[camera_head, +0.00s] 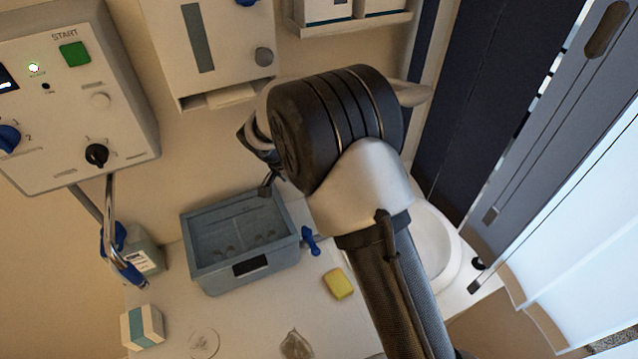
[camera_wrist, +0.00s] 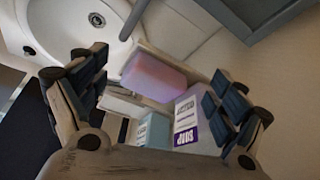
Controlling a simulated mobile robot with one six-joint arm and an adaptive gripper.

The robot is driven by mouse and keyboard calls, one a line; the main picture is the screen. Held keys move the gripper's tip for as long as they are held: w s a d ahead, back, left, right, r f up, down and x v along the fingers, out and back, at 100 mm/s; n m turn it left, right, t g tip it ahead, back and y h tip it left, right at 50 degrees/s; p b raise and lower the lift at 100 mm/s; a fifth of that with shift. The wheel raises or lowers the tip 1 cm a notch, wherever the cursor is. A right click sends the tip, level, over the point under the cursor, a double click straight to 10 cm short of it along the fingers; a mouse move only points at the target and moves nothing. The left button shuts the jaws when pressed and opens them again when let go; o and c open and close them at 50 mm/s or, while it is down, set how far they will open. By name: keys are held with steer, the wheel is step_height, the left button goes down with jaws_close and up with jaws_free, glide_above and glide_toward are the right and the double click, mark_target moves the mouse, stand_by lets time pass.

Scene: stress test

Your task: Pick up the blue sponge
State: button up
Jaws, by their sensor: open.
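My gripper (camera_wrist: 155,98) is open in the wrist view, with its dark fingers spread to the left and right and nothing between their tips. Beyond the fingers is a pink-lilac block (camera_wrist: 152,77) that looks like a sponge. A pale blue block (camera_wrist: 155,131) sits lower, beside a white and purple soap box (camera_wrist: 188,122). I cannot tell whether the pale blue block is the blue sponge. In the head view, a yellow sponge (camera_head: 339,283) lies on the counter. My arm hides most of the gripper there.
A grey-blue bin (camera_head: 205,275) stands on the counter (camera_head: 240,325). A white round basin (camera_head: 437,245) is partly behind my arm; a basin with a drain (camera_wrist: 75,22) shows in the wrist view. A dispenser (camera_head: 227,45) and a control panel (camera_head: 75,130) are on the wall.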

steer(key=w+d, duration=0.3)
steer(key=shift+d+p, duration=0.15)
steer(key=shift+p, duration=0.2)
steer(key=shift+x, duration=1.2)
steer(key=shift+f, duration=0.35)
steer(key=c, duration=0.6)
